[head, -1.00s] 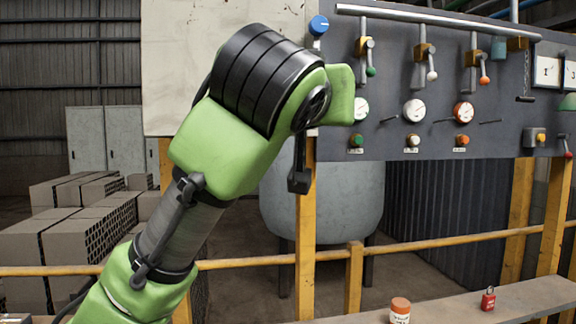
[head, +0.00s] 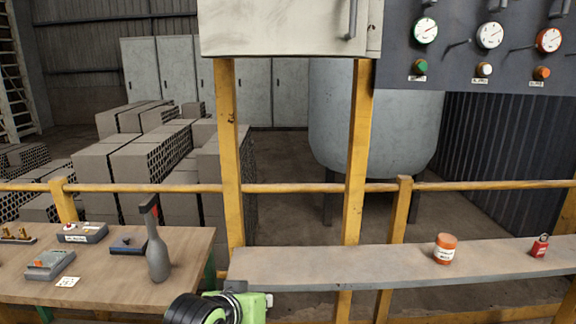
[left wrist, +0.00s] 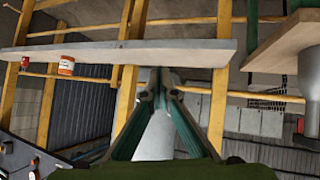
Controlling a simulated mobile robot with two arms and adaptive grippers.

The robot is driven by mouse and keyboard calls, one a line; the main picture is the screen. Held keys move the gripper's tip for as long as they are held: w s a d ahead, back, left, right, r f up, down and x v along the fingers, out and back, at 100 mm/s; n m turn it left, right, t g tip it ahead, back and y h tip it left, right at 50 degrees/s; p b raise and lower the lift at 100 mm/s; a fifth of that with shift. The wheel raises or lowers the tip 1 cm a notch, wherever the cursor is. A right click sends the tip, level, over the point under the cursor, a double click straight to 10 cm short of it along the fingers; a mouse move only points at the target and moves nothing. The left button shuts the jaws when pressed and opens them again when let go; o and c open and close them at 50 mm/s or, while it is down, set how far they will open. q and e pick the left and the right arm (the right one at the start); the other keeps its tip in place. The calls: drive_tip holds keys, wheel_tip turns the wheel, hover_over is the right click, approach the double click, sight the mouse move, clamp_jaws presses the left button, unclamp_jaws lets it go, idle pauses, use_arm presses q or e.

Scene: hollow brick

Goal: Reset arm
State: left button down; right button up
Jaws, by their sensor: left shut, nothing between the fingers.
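My left arm (head: 225,306), with green and black links, shows at the bottom of the head view, below the left end of the grey shelf. In the left wrist view my left gripper (left wrist: 158,88) has its fingertips together with nothing between them. It points toward the shelf (left wrist: 110,55), which crosses the upper part of that view. My right gripper shows in neither view.
The shelf (head: 330,266) holds an orange-lidded jar (head: 445,249) and a red padlock (head: 540,246). A wooden table (head: 110,275) at left bears a grey bottle (head: 157,255) and several small devices. Yellow rails (head: 300,188) and a control panel (head: 470,70) stand behind.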

use_arm(q)
drive_tip(key=s+a+f+g+y, duration=0.1)
drive_tip(key=s+a+f, duration=0.3)
drive_tip(key=s+f, duration=0.25)
drive_tip(key=s+a+f+g+y, duration=0.1)
drive_tip(key=s+a+f+g, duration=0.15)
drive_tip(key=s+f, duration=0.4)
drive_tip(key=s+a+f+g+y, duration=0.1)
drive_tip(key=s+a+f, duration=0.3)
drive_tip(key=s, duration=0.5)
drive_tip(key=s+a+f+g+y, duration=0.15)
drive_tip(key=s+a+f, duration=0.35)
drive_tip(key=s, duration=0.5)
wheel_tip(320, 180, down, 27)
drive_tip(key=s+g, duration=0.2)
drive_tip(key=s+a+f, duration=0.2)
drive_tip(key=s+f, duration=1.3)
drive_tip(key=s, duration=0.1)
drive_tip(key=shift+s+a+f+m+g+h, duration=0.25)
drive_tip(key=shift+a+f+m+g+h, duration=0.05)
drive_tip(key=shift+a+m+g+h, duration=0.1)
